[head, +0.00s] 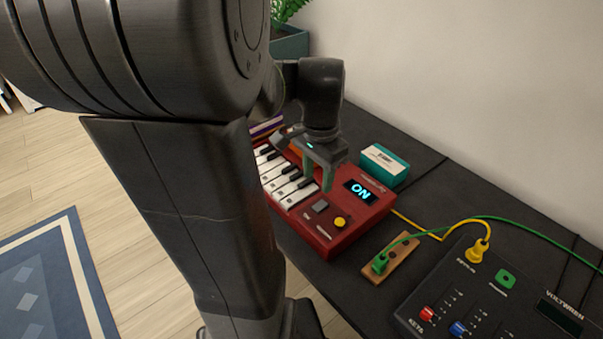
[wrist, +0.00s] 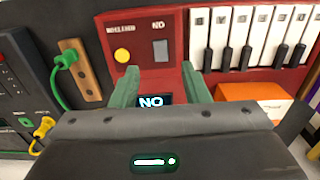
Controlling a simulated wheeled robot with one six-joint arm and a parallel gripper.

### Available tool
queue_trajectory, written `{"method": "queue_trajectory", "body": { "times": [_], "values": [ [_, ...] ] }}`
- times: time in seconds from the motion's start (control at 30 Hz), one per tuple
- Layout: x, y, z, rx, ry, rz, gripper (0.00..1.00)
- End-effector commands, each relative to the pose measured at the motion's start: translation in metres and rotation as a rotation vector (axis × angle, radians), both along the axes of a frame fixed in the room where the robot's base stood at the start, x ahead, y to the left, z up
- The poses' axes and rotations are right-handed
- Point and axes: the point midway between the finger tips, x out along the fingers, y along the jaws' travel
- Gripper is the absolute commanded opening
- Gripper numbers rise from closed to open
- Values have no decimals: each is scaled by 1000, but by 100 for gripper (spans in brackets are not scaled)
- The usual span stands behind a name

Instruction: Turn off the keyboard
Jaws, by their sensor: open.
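The red keyboard (head: 340,232) lies on the dark desk, and its display (head: 360,192) is lit and reads ON. A grey rectangular switch (head: 320,206) and a yellow round knob (head: 340,222) sit on its front panel, right of the white and black keys (head: 285,187). In the wrist view the red panel appears upside down, with the switch (wrist: 160,50), knob (wrist: 122,55) and display (wrist: 151,101). My gripper (head: 319,180) is open and empty above the keyboard, its green fingers pointing down. In the wrist view the switch shows beyond and between the fingertips (wrist: 162,76); contact cannot be told.
A teal box (head: 384,165) stands behind the keyboard. A wooden strip (head: 400,262) with a green plug lies to its right, then a dark control box (head: 480,300) with yellow and green cables. An orange block (wrist: 250,92) is behind the keys. My arm hides the keyboard's left end.

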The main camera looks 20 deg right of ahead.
Motion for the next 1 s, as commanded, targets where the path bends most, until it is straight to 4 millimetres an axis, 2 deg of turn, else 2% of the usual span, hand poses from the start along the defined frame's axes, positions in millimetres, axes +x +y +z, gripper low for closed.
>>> {"method": "queue_trajectory", "body": {
  "times": [0.03,0.2,0.4,0.57,0.83,0.87,1.0],
  "values": [
    [-1,1,-15,2,5,1,42],
    [-1,1,-50,2,4,1,42],
    [0,0,-77,1,3,2,42],
    [0,0,-85,1,1,2,42],
    [0,0,-86,0,0,2,42],
    [0,0,-86,0,0,2,38],
    [0,0,-85,0,0,2,10]
  ]
}}
